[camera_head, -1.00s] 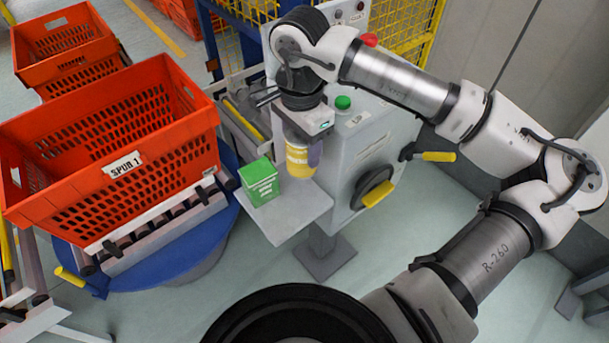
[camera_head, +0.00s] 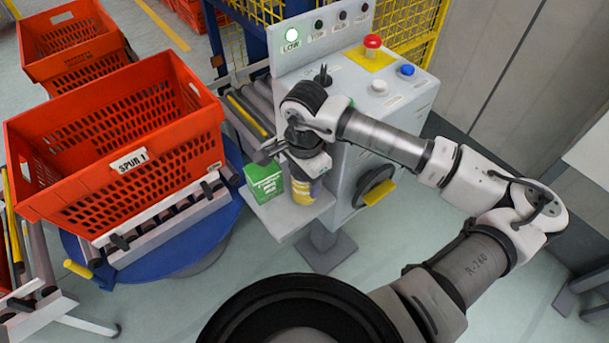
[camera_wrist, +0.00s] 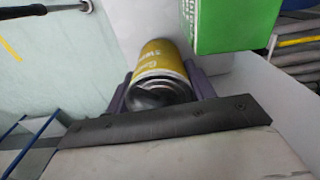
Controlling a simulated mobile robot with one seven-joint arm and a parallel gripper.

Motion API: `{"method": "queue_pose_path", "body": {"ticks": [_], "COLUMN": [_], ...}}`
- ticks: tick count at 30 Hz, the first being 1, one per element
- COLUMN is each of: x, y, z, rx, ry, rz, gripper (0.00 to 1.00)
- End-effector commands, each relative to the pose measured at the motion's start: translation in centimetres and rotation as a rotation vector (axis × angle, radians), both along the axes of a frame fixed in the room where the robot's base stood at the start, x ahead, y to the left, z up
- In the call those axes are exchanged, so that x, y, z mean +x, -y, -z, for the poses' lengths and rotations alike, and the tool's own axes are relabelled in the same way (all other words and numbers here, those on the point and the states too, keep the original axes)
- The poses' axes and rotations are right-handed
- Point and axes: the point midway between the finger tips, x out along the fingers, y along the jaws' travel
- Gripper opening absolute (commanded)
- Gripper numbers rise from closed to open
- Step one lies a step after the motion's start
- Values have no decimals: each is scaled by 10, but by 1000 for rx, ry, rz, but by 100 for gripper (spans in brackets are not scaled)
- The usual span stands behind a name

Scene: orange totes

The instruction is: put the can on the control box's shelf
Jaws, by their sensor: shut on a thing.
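The yellow can (camera_head: 302,196) is upright at the small grey shelf (camera_head: 281,224) on the front of the control box (camera_head: 345,150). My gripper (camera_head: 306,183) is above the shelf and shut on the can, pointing down. In the wrist view the can (camera_wrist: 163,62) sits between the two dark fingers, its label partly showing. I cannot tell whether its base touches the shelf. A green box (camera_head: 264,182) stands on the shelf just left of the can; it also shows in the wrist view (camera_wrist: 235,24).
An orange tote (camera_head: 115,150) marked SPUR 1 sits on rollers to the left, with another tote (camera_head: 70,45) behind. A black handwheel (camera_head: 375,187) with a yellow handle is right of the shelf. The shelf's front strip is clear.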

Motion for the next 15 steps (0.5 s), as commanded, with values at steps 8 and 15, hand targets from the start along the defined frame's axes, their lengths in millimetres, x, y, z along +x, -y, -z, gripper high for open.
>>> {"method": "queue_pose_path", "body": {"ticks": [8, 15], "x": [0, 0], "y": [0, 0], "z": [2, 2], "rx": [-1, -1], "ry": [-1, -1], "rz": [0, 0], "gripper": [66, 76]}}
